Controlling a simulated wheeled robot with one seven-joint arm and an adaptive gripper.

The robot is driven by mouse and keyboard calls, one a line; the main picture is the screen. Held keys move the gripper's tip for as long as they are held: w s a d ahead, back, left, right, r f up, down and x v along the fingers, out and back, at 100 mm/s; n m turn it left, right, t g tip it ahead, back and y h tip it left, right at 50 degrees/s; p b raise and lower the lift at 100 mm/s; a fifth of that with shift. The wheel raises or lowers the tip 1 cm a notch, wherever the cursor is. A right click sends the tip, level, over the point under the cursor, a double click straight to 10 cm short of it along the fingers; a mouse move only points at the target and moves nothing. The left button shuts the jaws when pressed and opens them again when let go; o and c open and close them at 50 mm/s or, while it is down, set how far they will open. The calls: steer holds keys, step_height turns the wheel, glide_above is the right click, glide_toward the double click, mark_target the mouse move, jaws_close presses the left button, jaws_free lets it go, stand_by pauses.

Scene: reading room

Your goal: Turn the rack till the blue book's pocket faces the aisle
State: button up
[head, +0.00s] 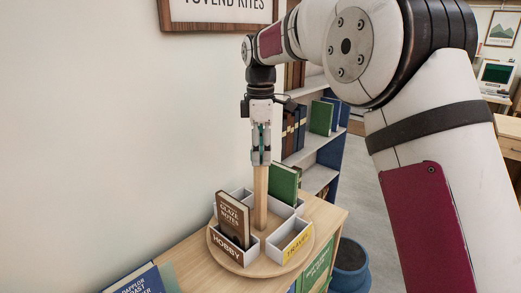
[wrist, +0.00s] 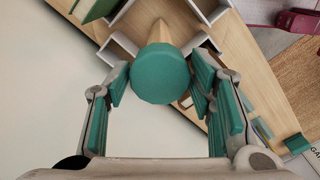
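The rack is a round wooden turntable (head: 228,258) with white pockets around a wooden post (head: 261,195). A brown book (head: 233,217) stands in the HOBBY pocket (head: 228,251), which faces front left. The TRAVEL pocket (head: 290,241) looks empty and faces front right. A green book (head: 283,183) stands in a back pocket. A blue book (head: 139,283) is off the rack at lower left, cut by the frame. My gripper (head: 261,158) points down over the post. In the wrist view its open fingers flank the teal knob (wrist: 160,72); contact cannot be told.
The rack stands on a wooden cabinet top (head: 325,215) against a wall. A bookshelf (head: 318,150) is behind it. A blue round bin (head: 350,262) stands on the floor at the right. The grey floor (head: 365,190) beyond is open. My arm hides part of the right side.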

jaws_close()
